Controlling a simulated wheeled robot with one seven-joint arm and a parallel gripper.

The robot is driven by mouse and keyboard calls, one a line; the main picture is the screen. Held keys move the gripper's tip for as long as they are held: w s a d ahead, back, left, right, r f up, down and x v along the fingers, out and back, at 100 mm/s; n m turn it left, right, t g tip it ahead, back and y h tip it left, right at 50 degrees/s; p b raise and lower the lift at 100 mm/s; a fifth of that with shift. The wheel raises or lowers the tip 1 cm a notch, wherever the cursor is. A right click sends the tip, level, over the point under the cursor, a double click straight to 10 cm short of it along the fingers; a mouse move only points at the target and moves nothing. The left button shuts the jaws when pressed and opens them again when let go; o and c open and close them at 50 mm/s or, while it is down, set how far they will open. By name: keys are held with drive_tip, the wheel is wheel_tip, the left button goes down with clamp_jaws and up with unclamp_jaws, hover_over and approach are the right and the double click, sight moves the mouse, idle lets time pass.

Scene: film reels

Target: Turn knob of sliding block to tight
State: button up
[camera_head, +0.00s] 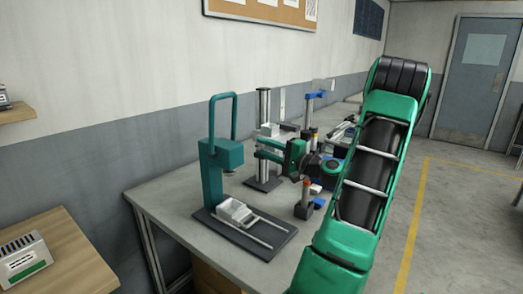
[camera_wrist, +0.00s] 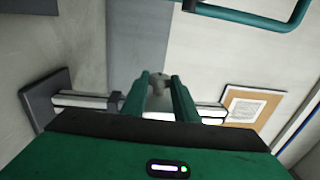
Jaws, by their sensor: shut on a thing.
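An upright metal column (camera_head: 264,103) stands on a dark base (camera_head: 262,184) on the table. A pale sliding block (camera_head: 269,130) sits partway up it. My gripper (camera_head: 259,148) reaches in from the right at the column, just below the pale block. In the wrist view, the column (camera_wrist: 85,101) runs sideways behind the two green fingers (camera_wrist: 158,80). The fingers are shut on a small greyish knob (camera_wrist: 157,83), mostly hidden between them. How far the knob is turned cannot be told.
A teal press (camera_head: 208,165) with a tall handle and a white tray stands in front left of the column. A small red-topped device (camera_head: 306,196) and a blue-topped stand (camera_head: 309,108) are close to my arm. The table's left front (camera_head: 175,210) is clear.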

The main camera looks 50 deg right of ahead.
drive_tip(key=shift+a+f, duration=0.1)
drive_tip(key=o, duration=1.1)
drive_tip(key=shift+c, duration=0.2)
drive_tip(key=shift+g, duration=0.4)
